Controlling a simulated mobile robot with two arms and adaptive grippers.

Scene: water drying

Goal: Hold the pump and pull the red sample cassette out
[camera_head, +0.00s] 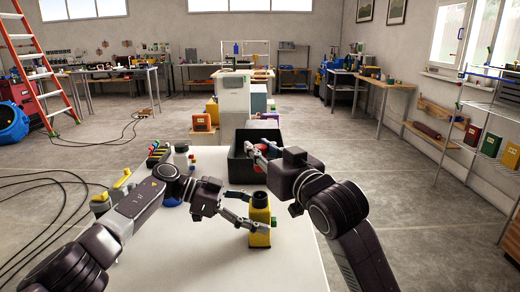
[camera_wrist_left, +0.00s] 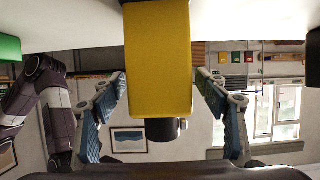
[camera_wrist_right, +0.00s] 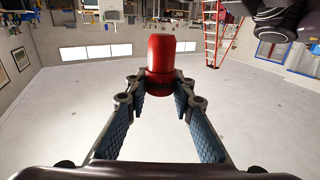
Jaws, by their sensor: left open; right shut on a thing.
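The yellow pump (camera_head: 259,236) stands upright on the white table, with a dark cap on top. My left gripper (camera_head: 248,221) is beside it, open, with its fingers on either side of the yellow body. In the left wrist view the pump (camera_wrist_left: 157,65) appears upside down between the spread fingers, with gaps on both sides. My right gripper (camera_head: 258,151) is over the dark bin and shut on the red sample cassette (camera_wrist_right: 161,58), a red cylinder. The cassette is out of the pump. The fingers partly hide it in the head view.
The dark open bin (camera_head: 238,170) stands at the far end of the white table (camera_head: 210,262). A white bottle (camera_head: 181,157) and coloured items are at the table's left edge. The table front is clear. A shelf rack is at the right.

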